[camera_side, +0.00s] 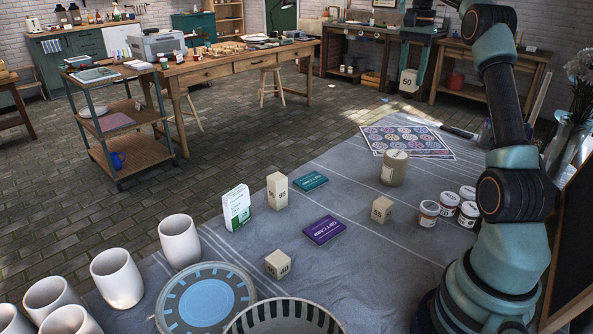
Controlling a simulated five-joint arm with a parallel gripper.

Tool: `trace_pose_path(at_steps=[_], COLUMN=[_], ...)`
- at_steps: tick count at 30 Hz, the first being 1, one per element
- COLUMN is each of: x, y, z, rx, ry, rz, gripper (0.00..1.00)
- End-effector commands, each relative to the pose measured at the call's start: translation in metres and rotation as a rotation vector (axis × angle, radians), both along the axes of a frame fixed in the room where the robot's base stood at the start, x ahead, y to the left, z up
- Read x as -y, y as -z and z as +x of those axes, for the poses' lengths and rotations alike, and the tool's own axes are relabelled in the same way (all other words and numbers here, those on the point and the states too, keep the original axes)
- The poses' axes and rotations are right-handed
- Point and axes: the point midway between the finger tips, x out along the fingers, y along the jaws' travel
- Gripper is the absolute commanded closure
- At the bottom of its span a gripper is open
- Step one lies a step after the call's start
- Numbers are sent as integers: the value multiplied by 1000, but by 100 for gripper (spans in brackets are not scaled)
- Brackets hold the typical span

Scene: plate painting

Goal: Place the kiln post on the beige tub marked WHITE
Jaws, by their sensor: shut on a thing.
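My gripper (413,68) hangs in the upper right of the side view and is shut on a pale beige kiln post (408,82) marked 50. The post is held upright in the air. In the picture it is well above the beige tub (395,170), with a clear gap between them. The tub stands upright on the grey cloth and has a lid; the writing on its label is too small to read. Nothing rests on its lid. The far sides of the gripped post are hidden.
Beige blocks marked 95 (277,190), 58 (382,209) and 40 (279,264) stand on the cloth. Small paint jars (448,205) sit right of the tub. A patterned sheet (408,141) lies behind it.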

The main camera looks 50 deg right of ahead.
Motion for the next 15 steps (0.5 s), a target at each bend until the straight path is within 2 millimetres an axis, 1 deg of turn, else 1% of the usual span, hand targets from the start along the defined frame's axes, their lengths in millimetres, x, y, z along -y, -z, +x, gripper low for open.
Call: trace_pose_path(at_steps=[5,15], x=[-1,-1], y=[31,113], z=[-1,-1], rx=[-3,-3], ry=[0,0], rz=[4,4], gripper=[100,100])
